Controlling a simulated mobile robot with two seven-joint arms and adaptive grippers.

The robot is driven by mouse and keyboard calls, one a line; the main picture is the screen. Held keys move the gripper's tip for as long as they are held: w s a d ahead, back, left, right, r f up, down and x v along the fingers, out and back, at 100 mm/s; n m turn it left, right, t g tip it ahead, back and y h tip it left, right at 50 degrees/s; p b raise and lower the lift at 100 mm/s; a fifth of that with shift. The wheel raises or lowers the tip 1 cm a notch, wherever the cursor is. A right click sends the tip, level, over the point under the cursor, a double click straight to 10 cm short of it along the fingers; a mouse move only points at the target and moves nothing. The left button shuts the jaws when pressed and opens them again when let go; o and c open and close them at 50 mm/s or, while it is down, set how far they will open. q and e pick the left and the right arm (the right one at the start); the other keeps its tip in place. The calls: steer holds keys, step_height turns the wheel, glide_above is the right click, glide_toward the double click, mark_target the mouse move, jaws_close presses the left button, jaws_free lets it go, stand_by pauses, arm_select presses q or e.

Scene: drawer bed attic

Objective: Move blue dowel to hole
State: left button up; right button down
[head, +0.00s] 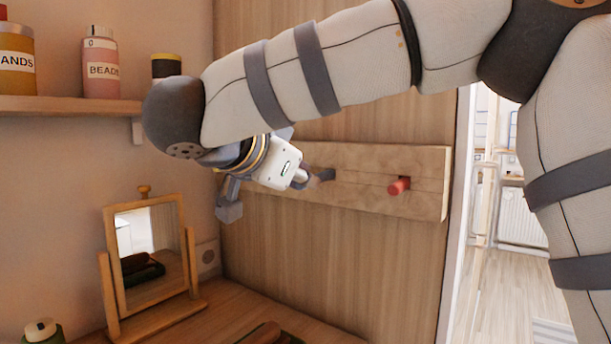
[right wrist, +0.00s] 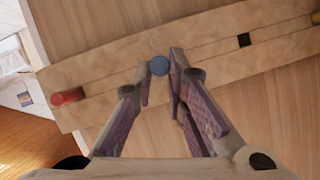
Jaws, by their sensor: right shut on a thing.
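The blue dowel (right wrist: 159,66) shows end-on between the fingertips of my right gripper (right wrist: 160,75) in the right wrist view. The fingers are shut on it, in front of the wooden peg board (right wrist: 107,60). Whether the dowel's far end is in the board is hidden. In the head view my right gripper (head: 318,176) is at the board (head: 431,180), and the dowel cannot be made out there. My left gripper is not in view.
A red peg (head: 398,186) sticks out of the board, and a yellow peg (right wrist: 316,19) is at its other end. A small mirror (head: 150,250) stands on the desk below. A shelf (head: 60,105) with labelled jars is at left. A doorway opens at right.

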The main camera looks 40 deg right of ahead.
steer(key=shift+s+a, duration=0.15)
steer(key=shift+a, duration=0.45)
steer(key=shift+s+a, duration=0.15)
steer(key=shift+a, duration=0.45)
